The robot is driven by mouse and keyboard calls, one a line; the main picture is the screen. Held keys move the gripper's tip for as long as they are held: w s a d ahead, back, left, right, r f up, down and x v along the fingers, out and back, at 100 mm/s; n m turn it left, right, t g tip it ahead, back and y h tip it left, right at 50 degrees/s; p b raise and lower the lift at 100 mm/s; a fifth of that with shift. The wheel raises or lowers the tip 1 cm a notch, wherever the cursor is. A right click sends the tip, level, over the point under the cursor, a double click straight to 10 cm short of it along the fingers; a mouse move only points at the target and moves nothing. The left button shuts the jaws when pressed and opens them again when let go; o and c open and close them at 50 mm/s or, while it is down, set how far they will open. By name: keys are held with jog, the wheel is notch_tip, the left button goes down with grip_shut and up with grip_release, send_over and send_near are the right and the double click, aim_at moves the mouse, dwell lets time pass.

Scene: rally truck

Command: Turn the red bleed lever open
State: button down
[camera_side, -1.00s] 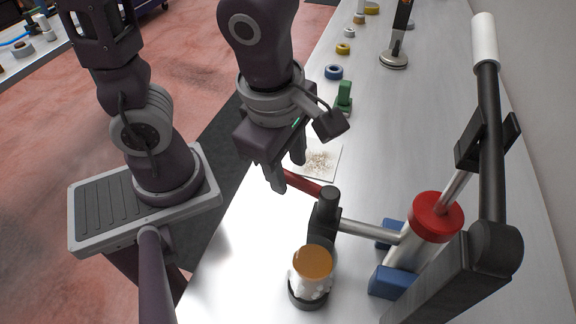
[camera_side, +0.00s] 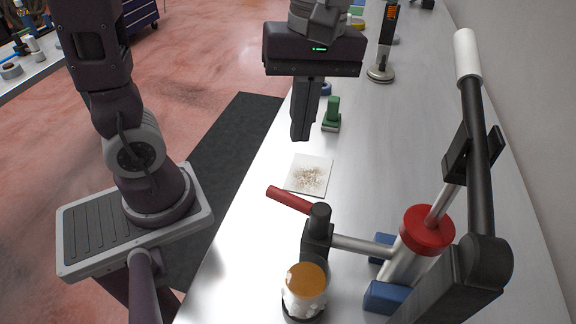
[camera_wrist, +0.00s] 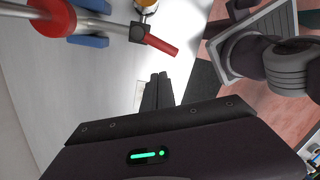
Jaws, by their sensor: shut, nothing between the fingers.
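The red bleed lever (camera_side: 289,200) sticks out to the upper left from a black valve body (camera_side: 318,232) on a steel pipe. In the wrist view the red lever (camera_wrist: 160,44) points away from the valve toward the lower right. My gripper (camera_side: 301,138) is shut and empty, above the bench and behind the lever in the side view, apart from it. In the wrist view the closed fingers (camera_wrist: 158,78) lie below the lever with a gap between. A jar with amber contents (camera_side: 305,284) stands under the valve.
A red-capped cylinder (camera_side: 427,232) on blue blocks (camera_side: 386,297) and a tall black pump handle (camera_side: 480,150) stand to the right. A white card with brown specks (camera_side: 309,174) lies behind the lever. A green object (camera_side: 332,115) stands farther back.

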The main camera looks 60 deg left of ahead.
jog(key=w+a+r+m+g+h, duration=0.1)
jog(key=w+a+m+g+h, duration=0.2)
jog(key=m, duration=0.4)
jog(key=s+d+f, duration=0.1)
jog(key=s+f, duration=0.1)
jog(key=f, duration=0.3)
jog(key=s+d+f+m+t+y, duration=0.1)
jog(key=s+d+f, duration=0.1)
jog(key=f, duration=0.2)
jog(key=shift+s+f, duration=0.25)
jog(key=shift+f, duration=0.15)
jog(key=shift+s+d+n, duration=0.25)
jog(key=shift+s+n, duration=0.25)
jog(key=shift+s, duration=0.55)
